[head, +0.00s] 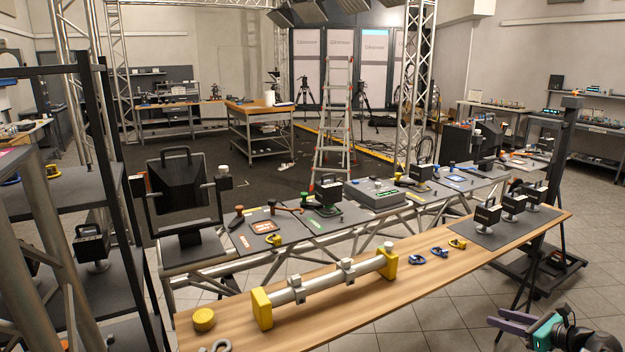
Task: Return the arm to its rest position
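My gripper (508,321) shows at the bottom right corner of the head view, with purple finger parts pointing left and a teal and black body behind them. It is over the tiled floor, in front of the wooden table (470,275) and apart from it. No object shows at the fingers. The finger gap is too small and edge-on to tell whether it is open or shut. The rest of my arm is mostly cut off by the frame edge.
On the table are a silver tube in yellow end blocks (325,281), a yellow round piece (204,319), blue shackles (416,256) and several black devices on a dark mat (505,230). A dark stand (556,190) rises by the table's right end. Tiled floor (590,290) lies clear at right.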

